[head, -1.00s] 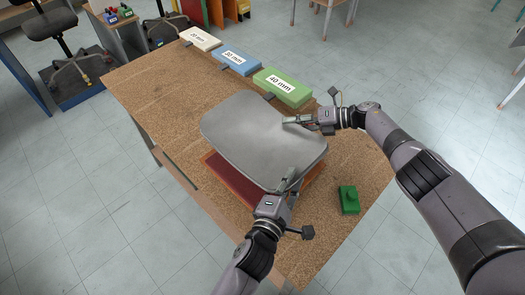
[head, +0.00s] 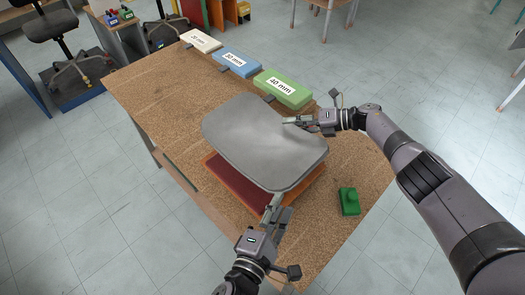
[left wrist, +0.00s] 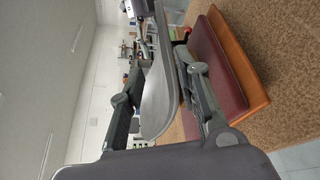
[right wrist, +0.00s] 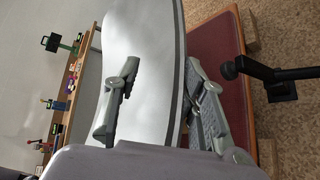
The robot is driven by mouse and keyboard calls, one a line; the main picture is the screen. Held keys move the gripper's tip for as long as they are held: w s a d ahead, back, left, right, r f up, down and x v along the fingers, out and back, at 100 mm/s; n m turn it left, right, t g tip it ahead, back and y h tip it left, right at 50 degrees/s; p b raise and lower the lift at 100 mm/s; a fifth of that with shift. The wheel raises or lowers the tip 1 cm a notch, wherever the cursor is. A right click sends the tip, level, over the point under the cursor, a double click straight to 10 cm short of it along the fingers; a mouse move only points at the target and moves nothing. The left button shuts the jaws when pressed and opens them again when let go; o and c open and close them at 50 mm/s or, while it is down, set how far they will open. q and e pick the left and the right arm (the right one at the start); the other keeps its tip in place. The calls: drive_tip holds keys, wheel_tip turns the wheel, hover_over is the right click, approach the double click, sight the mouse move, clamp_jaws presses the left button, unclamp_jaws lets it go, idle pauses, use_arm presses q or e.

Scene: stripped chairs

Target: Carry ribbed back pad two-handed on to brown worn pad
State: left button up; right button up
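The grey ribbed back pad (head: 262,140) lies over the brown worn pad (head: 232,180), whose reddish-brown top and orange edge show along the near side. The grey pad also shows edge-on in the left wrist view (left wrist: 160,98). My right gripper (head: 298,122) is at the far right edge of the grey pad. In the right wrist view its fingers (right wrist: 160,85) stand apart, one over the pad's upper face and one below it. Contact between the two pads is hidden.
Green (head: 283,88), blue (head: 236,62) and white (head: 201,40) labelled blocks line the workbench's far edge. A small green block (head: 349,201) lies to the right of the pads. The bench (head: 150,85) is bare on the left.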

drive_tip(key=shift+d, duration=0.3)
use_arm(q)
drive_tip(key=v, duration=0.3)
drive_tip(key=shift+s, duration=0.1)
use_arm(e)
drive_tip(key=v, duration=1.1)
drive_tip(key=shift+d, duration=0.25)
drive_tip(key=shift+r, duration=0.1)
